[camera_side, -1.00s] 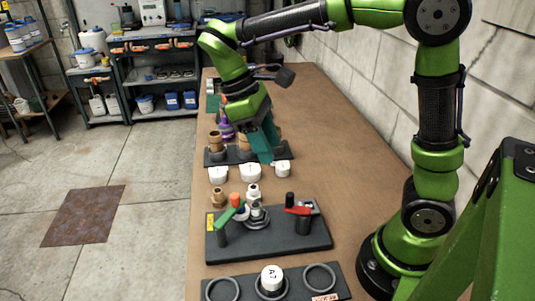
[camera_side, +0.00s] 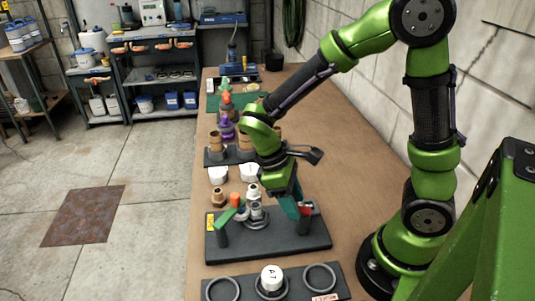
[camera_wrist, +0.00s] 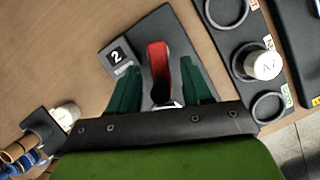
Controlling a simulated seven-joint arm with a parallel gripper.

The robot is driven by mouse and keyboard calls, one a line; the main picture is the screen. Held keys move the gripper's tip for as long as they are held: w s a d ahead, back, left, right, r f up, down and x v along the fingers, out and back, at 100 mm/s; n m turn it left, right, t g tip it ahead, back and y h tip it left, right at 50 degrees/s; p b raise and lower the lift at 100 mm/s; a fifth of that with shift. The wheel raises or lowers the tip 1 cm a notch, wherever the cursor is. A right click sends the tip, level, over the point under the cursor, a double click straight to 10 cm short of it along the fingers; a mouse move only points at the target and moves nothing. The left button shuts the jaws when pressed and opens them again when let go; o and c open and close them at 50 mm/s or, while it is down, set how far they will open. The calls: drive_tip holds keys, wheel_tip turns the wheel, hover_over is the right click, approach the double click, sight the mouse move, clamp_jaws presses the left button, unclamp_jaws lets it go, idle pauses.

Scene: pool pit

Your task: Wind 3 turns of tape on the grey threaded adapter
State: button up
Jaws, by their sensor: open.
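A grey fitting (camera_side: 257,212), likely the grey threaded adapter, stands on the dark fixture plate (camera_side: 285,242) beside a lever with green and orange parts (camera_side: 233,207). Its thread is too small to make out. My gripper (camera_side: 298,211) is low over this side of the plate. In the wrist view, the green fingers of my gripper (camera_wrist: 160,85) are open, one on each side of the red lever. I cannot tell whether they touch it.
A dark holder (camera_side: 247,291) with rings and a white piece marked A7 (camera_side: 271,276) lies nearest the camera. White pieces (camera_side: 218,175) and a rack of brown fittings (camera_side: 215,152) stand behind the plate. The bench right of the plate is clear.

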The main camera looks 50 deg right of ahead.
clamp_jaws()
drive_tip(key=shift+w+d+m, duration=0.1)
drive_tip(key=shift+d+m, duration=0.05)
drive_tip(key=shift+m, duration=0.25)
